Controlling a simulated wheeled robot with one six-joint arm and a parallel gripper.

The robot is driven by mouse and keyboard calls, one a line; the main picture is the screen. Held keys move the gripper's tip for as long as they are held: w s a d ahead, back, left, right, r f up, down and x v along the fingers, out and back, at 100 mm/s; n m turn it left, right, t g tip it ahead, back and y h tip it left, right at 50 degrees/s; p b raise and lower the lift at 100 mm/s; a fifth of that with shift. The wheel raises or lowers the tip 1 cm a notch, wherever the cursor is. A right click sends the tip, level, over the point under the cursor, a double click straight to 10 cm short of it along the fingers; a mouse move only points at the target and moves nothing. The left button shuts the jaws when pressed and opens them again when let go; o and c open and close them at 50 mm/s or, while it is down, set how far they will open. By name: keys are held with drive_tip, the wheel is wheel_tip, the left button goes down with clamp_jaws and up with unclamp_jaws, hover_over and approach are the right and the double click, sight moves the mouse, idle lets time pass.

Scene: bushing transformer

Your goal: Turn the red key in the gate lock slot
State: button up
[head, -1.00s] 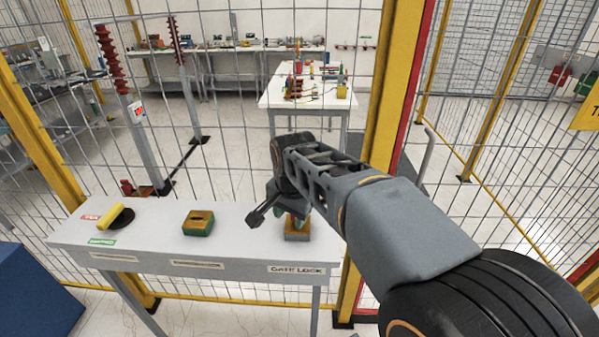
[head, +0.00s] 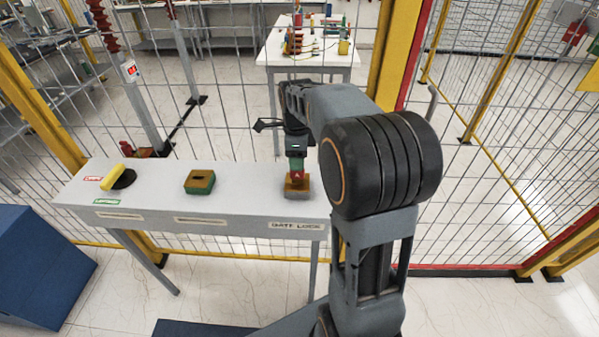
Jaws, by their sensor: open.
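The gate lock block (head: 297,190), brown on top with a grey base, sits at the right end of the grey shelf (head: 240,212), above the "GATE LOCK" label. The red key (head: 297,175), with a small pale mark, shows upright on top of the block. Its lower end and the slot are too small to make out. My gripper (head: 296,164) points down directly over the key, with greenish parts just above it. It is open. Whether its fingers touch the key cannot be told from this view.
A green and brown slotted block (head: 200,181) stands mid-shelf. A yellow handle (head: 112,177) on a black disc is at the left, by red and green labels. A wire mesh fence with yellow posts (head: 398,60) rises behind. A blue box (head: 40,265) stands at lower left.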

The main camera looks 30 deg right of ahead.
sight(298, 178)
drive_tip(key=shift+f, duration=3.35)
clamp_jaws()
drive_tip(key=m, duration=0.6)
drive_tip(key=shift+p, duration=0.35)
drive_tip(key=m, duration=0.6)
unclamp_jaws()
